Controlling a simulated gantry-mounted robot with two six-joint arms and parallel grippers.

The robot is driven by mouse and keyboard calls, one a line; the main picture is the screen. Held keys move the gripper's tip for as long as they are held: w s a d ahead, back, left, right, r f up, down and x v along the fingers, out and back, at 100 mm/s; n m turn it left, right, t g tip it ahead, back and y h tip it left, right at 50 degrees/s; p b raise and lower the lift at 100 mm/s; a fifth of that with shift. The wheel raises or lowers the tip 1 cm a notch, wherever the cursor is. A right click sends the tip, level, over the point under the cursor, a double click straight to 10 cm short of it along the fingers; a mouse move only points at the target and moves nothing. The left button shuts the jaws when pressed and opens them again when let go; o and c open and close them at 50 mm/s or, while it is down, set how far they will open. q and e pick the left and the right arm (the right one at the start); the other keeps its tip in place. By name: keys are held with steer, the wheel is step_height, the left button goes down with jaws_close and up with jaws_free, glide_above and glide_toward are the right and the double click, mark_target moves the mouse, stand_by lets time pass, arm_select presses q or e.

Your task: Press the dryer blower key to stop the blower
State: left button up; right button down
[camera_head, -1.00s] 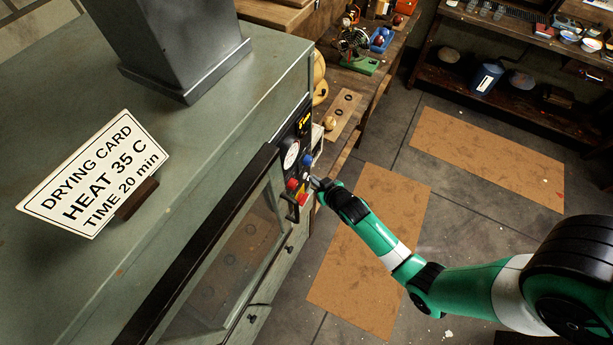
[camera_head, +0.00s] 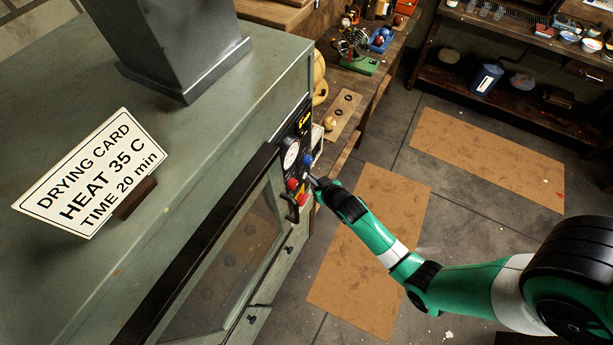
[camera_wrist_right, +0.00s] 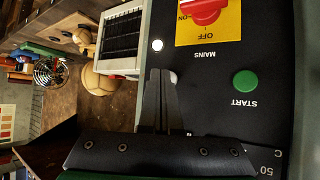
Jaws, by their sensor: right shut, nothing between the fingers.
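The dryer is the large green cabinet (camera_head: 60,110) at the left of the head view. Its dark control panel (camera_head: 299,132) carries a round gauge (camera_head: 291,154), a blue knob (camera_head: 307,160) and a red control (camera_head: 292,184). My right gripper (camera_head: 314,182) is shut and empty, its tips close to the panel's lower part. In the right wrist view the closed fingers (camera_wrist_right: 160,78) lie over the panel, partly covering a small pale round thing. A green START button (camera_wrist_right: 245,81) and a red MAINS switch (camera_wrist_right: 203,10) show beside them. I cannot tell which control is the blower key, or whether the fingers touch anything.
A DRYING CARD sign (camera_head: 90,175) stands on the dryer. A workbench with a green fan (camera_head: 353,45) is behind. The floor with brown mats (camera_head: 485,155) is open at the right.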

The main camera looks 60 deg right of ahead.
steer(key=shift+s+p, duration=0.5)
steer(key=shift+s, duration=0.35)
steer(key=s+p, duration=0.2)
steer(key=s, duration=0.4)
steer(key=shift+p, duration=0.35)
